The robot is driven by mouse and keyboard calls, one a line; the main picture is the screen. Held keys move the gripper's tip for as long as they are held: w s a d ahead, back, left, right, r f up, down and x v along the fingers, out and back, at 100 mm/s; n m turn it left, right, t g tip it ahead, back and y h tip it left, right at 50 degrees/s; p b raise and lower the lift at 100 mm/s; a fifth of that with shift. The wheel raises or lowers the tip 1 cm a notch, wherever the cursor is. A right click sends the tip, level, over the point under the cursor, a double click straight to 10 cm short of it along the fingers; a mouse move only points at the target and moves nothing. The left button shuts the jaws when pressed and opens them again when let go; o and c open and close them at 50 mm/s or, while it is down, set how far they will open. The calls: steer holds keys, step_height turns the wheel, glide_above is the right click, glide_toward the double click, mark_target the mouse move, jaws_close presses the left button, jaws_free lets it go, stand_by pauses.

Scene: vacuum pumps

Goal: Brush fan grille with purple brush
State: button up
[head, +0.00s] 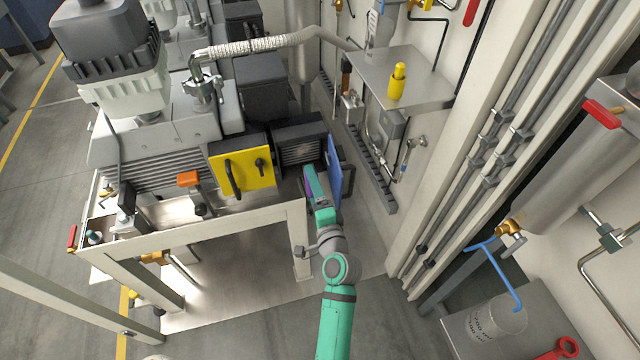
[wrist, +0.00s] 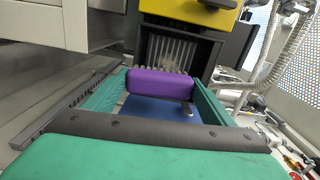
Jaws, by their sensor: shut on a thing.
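My gripper (head: 313,184) is shut on the purple brush (wrist: 160,84), which lies crosswise between its green fingers in the wrist view. In the head view only a small part of the purple brush (head: 308,179) shows beside the fingers. The fan grille (head: 302,151) is a slatted opening in a dark housing, right of the yellow panel. In the wrist view the fan grille (wrist: 175,50) is just beyond the brush, partly hidden by it. The brush faces the grille closely; I cannot tell whether they touch.
A blue panel (head: 335,166) stands open right of the grille, close beside my gripper. The yellow panel (head: 243,169) has black handles. The pump bench (head: 240,221) has a front edge below. A metal shelf (head: 430,80) holds a yellow cylinder (head: 397,82).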

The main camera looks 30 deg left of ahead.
steer(key=shift+r, duration=0.65)
steer(key=shift+w+a+r, duration=0.15)
steer(key=shift+a+r, duration=0.05)
steer(key=shift+a, duration=0.05)
steer(key=shift+x, duration=2.75)
steer(key=shift+x, duration=0.95)
